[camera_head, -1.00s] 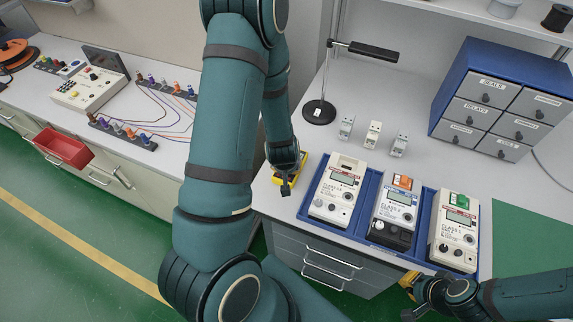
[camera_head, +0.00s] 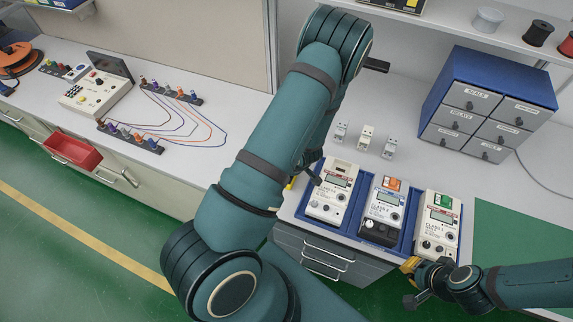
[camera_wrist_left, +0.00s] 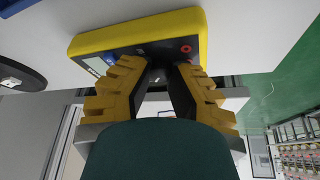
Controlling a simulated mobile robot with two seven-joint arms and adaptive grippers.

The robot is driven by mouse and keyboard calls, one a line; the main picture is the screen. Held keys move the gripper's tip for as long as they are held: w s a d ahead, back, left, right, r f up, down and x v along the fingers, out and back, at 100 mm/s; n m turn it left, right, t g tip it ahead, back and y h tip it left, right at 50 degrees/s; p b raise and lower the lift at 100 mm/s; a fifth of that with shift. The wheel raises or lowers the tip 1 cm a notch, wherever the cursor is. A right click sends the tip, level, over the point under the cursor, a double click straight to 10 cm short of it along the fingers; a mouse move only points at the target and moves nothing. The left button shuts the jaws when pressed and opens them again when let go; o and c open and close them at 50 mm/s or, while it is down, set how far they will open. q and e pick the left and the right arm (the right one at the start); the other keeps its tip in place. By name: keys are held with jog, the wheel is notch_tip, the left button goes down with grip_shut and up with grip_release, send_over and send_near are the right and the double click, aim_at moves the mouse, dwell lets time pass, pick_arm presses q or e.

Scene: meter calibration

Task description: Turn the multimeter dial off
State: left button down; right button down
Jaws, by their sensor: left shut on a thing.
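The yellow-edged multimeter (camera_wrist_left: 140,32) lies at the top of the left wrist view, its dark face toward my fingers, with a blue label and a red socket. In the head view only a sliver of yellow (camera_head: 291,183) shows beside my left arm. My left gripper (camera_wrist_left: 161,74) is shut at the middle of the face, on the dial, which the fingertips hide. The dial's setting cannot be read. My right gripper (camera_head: 410,270) hangs at the bench's front edge, below the right-hand meter, apart from the multimeter; its opening is unclear.
A blue tray (camera_head: 357,233) holds three meters right of my left arm. Small white modules (camera_head: 366,138) stand behind it. A blue drawer cabinet (camera_head: 475,70) is at the back right.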

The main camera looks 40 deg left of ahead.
pick_arm(q)
jog(key=shift+s+d+f+n+g+p, duration=0.2)
jog(key=shift+n+g+p, duration=0.2)
jog(key=shift+n+p, duration=0.35)
jog(key=c, duration=1.1)
grip_release()
jog(key=o, duration=0.4)
jog(key=shift+w, duration=0.1)
jog(key=shift+c, duration=0.2)
jog(key=shift+w+a, duration=0.1)
jog(key=shift+r, duration=0.15)
